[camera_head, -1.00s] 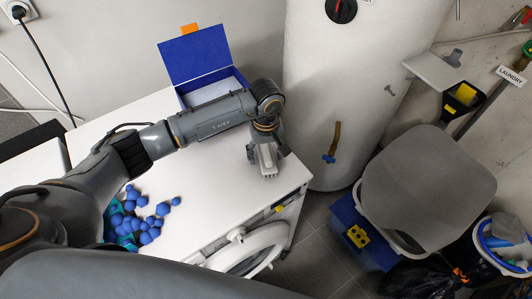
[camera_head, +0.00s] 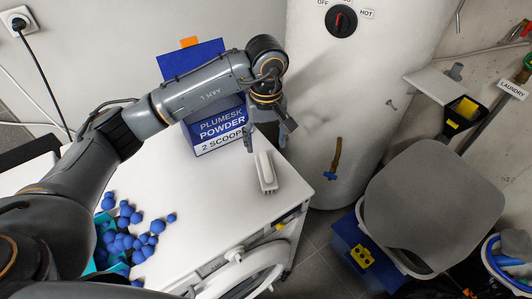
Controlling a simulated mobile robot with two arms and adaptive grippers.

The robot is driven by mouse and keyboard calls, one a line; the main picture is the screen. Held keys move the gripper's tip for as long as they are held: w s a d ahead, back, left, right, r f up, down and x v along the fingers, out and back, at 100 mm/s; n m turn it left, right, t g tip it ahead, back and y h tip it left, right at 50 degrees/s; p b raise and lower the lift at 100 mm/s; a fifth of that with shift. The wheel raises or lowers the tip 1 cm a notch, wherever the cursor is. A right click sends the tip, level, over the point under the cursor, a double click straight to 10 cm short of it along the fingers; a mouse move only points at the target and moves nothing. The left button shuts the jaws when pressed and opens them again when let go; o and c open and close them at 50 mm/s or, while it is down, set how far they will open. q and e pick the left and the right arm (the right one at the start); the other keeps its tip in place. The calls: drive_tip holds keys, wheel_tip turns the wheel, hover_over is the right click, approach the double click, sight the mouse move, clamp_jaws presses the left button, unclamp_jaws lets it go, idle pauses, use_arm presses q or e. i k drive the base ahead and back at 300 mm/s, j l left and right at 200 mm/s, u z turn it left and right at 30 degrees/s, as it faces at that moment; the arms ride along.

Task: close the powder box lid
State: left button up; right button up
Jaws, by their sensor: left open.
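The powder box (camera_head: 217,130) is blue with a white-lettered label and stands at the back of the white machine top. Its blue lid (camera_head: 182,62) stands up and open at the rear, with an orange tab (camera_head: 188,42) on its upper edge. My left arm passes in front of the lid and hides its lower part and most of the box opening. My left gripper (camera_head: 267,140) is open and empty, just right of the box's front, above the machine top. Whether it touches the box cannot be told. My right gripper is not in view.
A white brush-like object (camera_head: 266,173) lies on the machine top (camera_head: 205,195) below my left gripper. Several blue balls (camera_head: 125,235) lie at the front left, around a teal container. A white tank (camera_head: 345,100) stands close on the right. The machine's round door (camera_head: 250,270) hangs open.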

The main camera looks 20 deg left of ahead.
sight(193, 54)
drive_tip(key=u, duration=1.05)
